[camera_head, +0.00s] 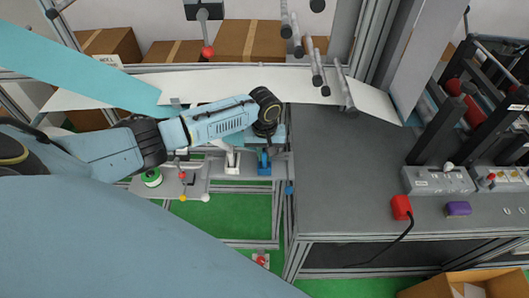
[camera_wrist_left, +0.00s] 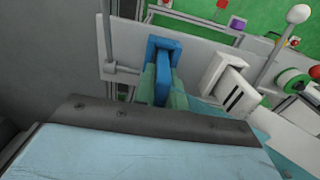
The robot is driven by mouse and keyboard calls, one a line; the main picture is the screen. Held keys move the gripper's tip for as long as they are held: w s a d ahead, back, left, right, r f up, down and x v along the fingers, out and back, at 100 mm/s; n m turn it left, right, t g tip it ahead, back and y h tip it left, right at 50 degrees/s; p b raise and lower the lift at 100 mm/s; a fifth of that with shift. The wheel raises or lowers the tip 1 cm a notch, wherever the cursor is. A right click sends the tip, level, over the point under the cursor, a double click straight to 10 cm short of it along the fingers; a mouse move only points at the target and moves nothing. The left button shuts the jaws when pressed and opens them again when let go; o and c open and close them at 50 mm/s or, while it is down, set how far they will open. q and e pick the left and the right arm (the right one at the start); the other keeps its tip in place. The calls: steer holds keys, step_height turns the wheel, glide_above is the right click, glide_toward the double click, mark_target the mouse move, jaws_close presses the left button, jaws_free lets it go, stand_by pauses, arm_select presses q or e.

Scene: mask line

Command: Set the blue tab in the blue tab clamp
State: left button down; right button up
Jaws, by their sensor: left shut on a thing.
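A blue clamp (camera_head: 264,164) stands on the grey rail of the machine, and it also shows in the left wrist view (camera_wrist_left: 164,50). My left gripper (camera_head: 266,140) points down right over it. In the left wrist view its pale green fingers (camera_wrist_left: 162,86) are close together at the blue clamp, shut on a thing. That thing is mostly hidden by the fingers; I take it for the blue tab, but cannot tell it apart from the blue clamp. Whether it touches or sits in the clamp is unclear. My right gripper is not in view.
A white clamp (camera_head: 232,162) stands just left of the blue one. A green-and-white spool (camera_head: 151,178) and small knobs lie further left.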

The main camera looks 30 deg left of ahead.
arm_select(q)
steer(key=shift+f, duration=0.25)
steer(key=c, duration=1.4)
jaws_free()
steer(key=shift+o, duration=0.2)
step_height(320, 180, up, 14)
steer(key=shift+f, duration=0.25)
